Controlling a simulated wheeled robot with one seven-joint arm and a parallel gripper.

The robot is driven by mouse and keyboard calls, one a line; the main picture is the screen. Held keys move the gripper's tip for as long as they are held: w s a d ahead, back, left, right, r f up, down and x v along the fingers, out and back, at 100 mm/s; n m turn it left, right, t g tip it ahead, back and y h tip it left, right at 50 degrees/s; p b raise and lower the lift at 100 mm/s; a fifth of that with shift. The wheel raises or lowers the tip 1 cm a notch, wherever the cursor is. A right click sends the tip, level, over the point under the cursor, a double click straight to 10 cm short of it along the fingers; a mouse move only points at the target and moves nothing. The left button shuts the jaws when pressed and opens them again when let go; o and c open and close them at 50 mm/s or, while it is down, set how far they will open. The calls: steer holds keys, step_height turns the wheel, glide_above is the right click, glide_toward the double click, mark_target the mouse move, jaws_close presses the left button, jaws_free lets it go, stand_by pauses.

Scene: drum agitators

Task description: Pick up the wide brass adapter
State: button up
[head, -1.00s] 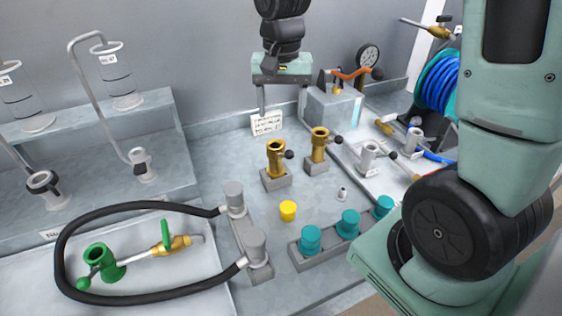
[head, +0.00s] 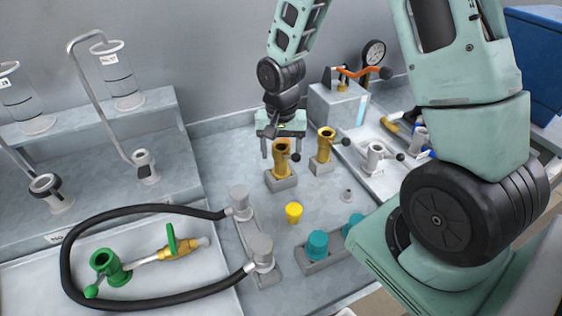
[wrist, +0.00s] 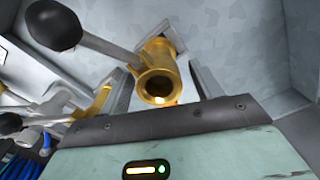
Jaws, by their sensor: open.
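Two brass adapters with black-knobbed levers stand upright on grey blocks in the head view. The left brass adapter (head: 282,165) looks a little wider than the right brass adapter (head: 325,146). My gripper (head: 280,151) is open and points down over the left adapter, one finger on each side of its top. In the wrist view my gripper (wrist: 162,84) has the open mouth of this adapter (wrist: 158,78) between its fingers, and contact is not clear. The other adapter (wrist: 100,103) shows partly at the left, outside the fingers.
A grey lever with a black ball (wrist: 53,25) reaches beside the left finger in the wrist view. A yellow cup (head: 294,211), grey posts (head: 240,200) with a black hose and teal caps (head: 317,243) stand in front.

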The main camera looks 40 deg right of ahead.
steer(key=shift+s+f, duration=0.1)
steer(key=shift+f, duration=1.5)
steer(key=c, duration=1.2)
steer(key=shift+r, duration=0.1)
steer(key=shift+r+b, duration=0.3)
steer(key=shift+r, duration=4.65)
